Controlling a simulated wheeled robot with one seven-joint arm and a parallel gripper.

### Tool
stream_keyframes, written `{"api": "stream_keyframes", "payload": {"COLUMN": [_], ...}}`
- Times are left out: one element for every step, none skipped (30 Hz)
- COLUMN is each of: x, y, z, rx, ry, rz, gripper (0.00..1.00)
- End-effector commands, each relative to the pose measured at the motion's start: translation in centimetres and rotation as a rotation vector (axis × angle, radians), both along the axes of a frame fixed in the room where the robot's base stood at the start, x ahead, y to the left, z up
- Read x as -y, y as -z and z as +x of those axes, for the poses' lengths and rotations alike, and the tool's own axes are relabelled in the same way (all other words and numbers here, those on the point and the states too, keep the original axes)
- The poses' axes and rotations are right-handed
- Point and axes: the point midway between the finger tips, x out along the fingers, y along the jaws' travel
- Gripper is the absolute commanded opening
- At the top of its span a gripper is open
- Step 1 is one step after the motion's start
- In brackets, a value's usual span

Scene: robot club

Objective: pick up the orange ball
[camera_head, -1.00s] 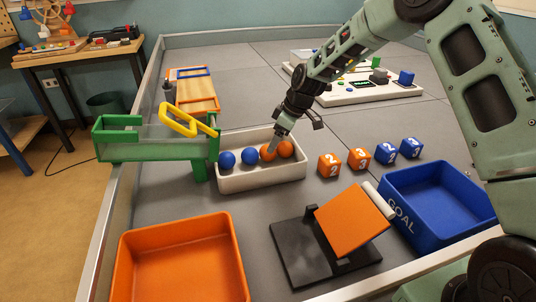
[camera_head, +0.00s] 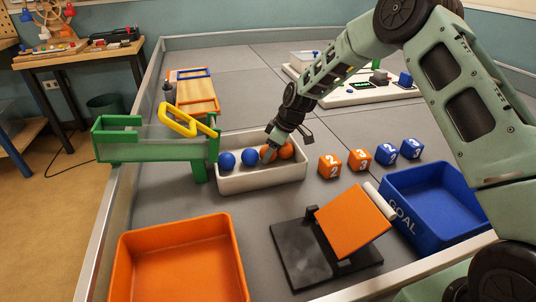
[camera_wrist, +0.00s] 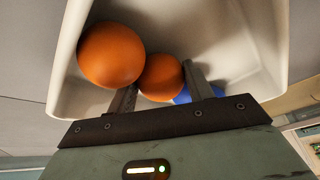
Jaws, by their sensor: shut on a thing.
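Two orange balls lie side by side at the right end of the white bin in the head view: the left one (camera_head: 272,156) and the right one (camera_head: 286,151). My gripper (camera_head: 268,153) reaches down into the bin at the left orange ball. In the wrist view, this ball (camera_wrist: 161,77) sits between the two fingers of my gripper (camera_wrist: 160,88), which is shut on it. The other orange ball (camera_wrist: 110,55) is outside the fingers, touching or very near the held one. A blue ball (camera_wrist: 190,94) shows partly behind a finger. The held ball is still down in the bin.
The white bin (camera_head: 262,181) also holds two blue balls (camera_head: 228,160). A green stand (camera_head: 150,150) adjoins its left end. Numbered cubes (camera_head: 330,166) stand to the right. An orange tray (camera_head: 180,230), an orange ramp (camera_head: 352,220) and a blue goal tray (camera_head: 430,240) are nearer.

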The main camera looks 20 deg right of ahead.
Motion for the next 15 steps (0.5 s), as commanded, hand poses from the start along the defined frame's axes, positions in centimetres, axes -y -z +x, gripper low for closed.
{"api": "stream_keyframes", "payload": {"x": [0.0,0.0,0.0,0.0,0.0,0.0,0.0,0.0,0.0,0.0,0.0,0.1,0.1,0.1,0.1], "y": [0.0,0.0,0.0,0.0,-0.1,-0.1,-0.3,-0.5,-0.9,-1.3,-1.8,-2.6,-3.2,-3.8,-4.7], "z": [0.0,0.0,0.0,0.0,0.0,0.0,0.0,0.0,0.1,0.1,0.1,0.1,0.1,0.1,0.1], "rx": [0.0,0.0,0.0,0.0,0.0,0.001,0.001,0.001,0.002,0.003,0.004,0.005,0.004,0.004,0.005], "ry": [0.0,0.0,0.0,0.0,0.0,0.0,0.0,0.0,0.001,0.0,0.0,0.0,-0.001,0.001,0.001], "rz": [0.0,0.0,0.0,0.0,0.0,0.0,0.0,0.0,0.0,0.0,0.0,-0.001,0.0,-0.001,0.0], "gripper": [0.29,0.29,0.29,0.29,0.29,0.29,0.29,0.29,0.29,0.29,0.29,0.29,0.29,0.29,0.29]}}
